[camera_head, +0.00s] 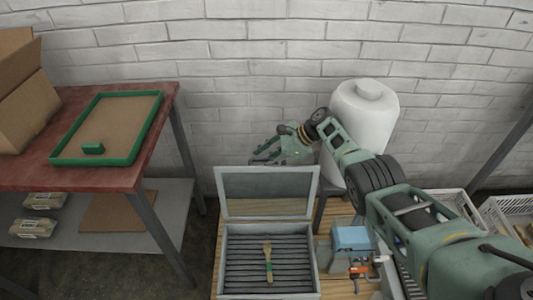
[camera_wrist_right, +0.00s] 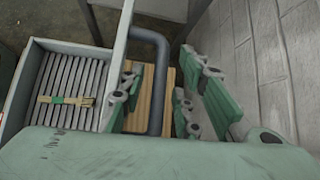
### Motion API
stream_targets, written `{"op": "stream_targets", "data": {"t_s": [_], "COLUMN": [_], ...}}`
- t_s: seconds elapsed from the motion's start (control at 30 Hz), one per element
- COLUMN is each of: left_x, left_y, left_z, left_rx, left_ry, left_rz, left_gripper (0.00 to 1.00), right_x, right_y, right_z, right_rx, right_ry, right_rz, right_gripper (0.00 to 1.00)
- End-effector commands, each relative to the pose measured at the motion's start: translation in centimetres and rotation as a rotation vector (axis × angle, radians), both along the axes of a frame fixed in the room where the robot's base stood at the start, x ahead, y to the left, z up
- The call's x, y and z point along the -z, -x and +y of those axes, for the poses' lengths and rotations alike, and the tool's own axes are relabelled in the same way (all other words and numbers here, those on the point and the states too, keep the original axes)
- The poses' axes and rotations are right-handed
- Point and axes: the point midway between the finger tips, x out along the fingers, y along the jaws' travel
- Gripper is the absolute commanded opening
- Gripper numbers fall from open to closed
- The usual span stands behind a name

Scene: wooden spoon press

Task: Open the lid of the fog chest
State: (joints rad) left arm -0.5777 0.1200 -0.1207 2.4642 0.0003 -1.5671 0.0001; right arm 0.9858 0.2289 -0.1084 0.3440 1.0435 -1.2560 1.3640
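The fog chest (camera_head: 226,262) is a grey box on a wooden surface at the lower middle of the head view. Its lid (camera_head: 268,185) is raised and stands up at the back edge. Inside, a flat wooden tool with a green band (camera_head: 268,262) lies on dark slats. The chest (camera_wrist_right: 38,95) and tool (camera_wrist_right: 66,100) also show at the left of the right wrist view. My left gripper is out of view.
A white tank (camera_head: 362,125) stands behind my right arm, near the brick wall (camera_head: 240,50). A blue box (camera_head: 352,238) sits right of the chest, with crates (camera_head: 510,212) farther right. A red table (camera_head: 150,145) with a green-rimmed tray (camera_head: 160,112) is at left.

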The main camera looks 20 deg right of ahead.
Motion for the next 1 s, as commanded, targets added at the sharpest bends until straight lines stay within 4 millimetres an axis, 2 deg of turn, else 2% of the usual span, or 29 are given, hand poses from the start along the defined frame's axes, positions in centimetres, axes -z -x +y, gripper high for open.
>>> {"op": "stream_targets", "data": {"t_s": [0.3,0.53,0.7,1.0], "left_x": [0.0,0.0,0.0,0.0], "left_y": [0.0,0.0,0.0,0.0], "left_z": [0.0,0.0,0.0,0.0], "left_rx": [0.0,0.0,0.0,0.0], "left_ry": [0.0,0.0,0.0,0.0], "left_rz": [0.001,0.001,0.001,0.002], "left_gripper": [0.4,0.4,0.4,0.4], "right_x": [-2.4,-6.6,-9.0,-10.0], "right_y": [0.0,-0.1,-0.1,-0.1], "right_z": [0.0,0.0,0.0,0.0], "right_rx": [-0.001,0.0,0.001,0.001], "right_ry": [0.001,0.001,0.001,0.0], "right_rz": [-0.004,-0.006,-0.003,-0.001], "right_gripper": [0.3,0.3,0.3,0.3]}}
